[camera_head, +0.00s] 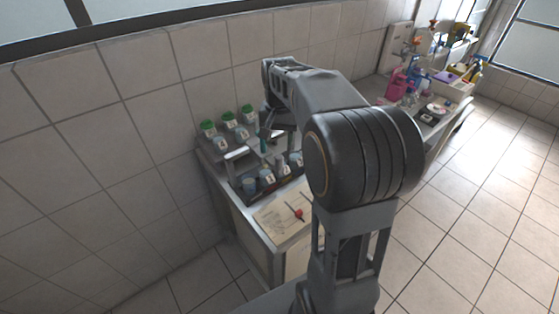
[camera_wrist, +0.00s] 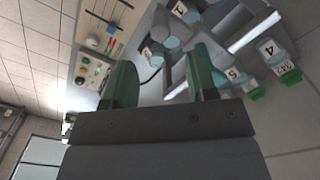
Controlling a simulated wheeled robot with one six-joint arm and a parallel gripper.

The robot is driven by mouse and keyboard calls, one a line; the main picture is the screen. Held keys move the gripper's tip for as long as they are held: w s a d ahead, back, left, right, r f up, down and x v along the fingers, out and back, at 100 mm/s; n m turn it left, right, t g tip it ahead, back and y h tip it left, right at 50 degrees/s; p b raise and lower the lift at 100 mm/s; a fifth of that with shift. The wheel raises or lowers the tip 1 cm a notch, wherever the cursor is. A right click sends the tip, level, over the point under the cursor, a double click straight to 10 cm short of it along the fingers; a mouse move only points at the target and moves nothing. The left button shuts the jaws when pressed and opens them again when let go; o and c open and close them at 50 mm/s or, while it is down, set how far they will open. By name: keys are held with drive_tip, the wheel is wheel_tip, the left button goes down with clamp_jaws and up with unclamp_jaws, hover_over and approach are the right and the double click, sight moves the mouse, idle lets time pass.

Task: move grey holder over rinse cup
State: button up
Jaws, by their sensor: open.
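My gripper (camera_head: 266,142) is over the rack on the bench, largely hidden by my own arm in the head view. In the wrist view its two green fingers (camera_wrist: 157,64) stand apart with nothing clearly held between them. A light grey bar (camera_head: 236,153), perhaps part of the grey holder, shows left of the gripper. In the wrist view grey bars (camera_wrist: 252,32) lie beyond and right of the fingers. Numbered cups stand in the rack, including a cup marked 5 (camera_wrist: 234,75) and a front cup (camera_head: 250,184). I cannot tell which cup is the rinse cup.
Several green-lidded containers (camera_head: 208,127) stand at the back by the tiled wall. Another cluttered bench (camera_head: 431,119) stands right; the floor is open.

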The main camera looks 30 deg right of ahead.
sight(279, 157)
wheel_tip(279, 157, down, 10)
drive_tip(key=shift+r, duration=0.2)
idle(0.3)
clamp_jaws()
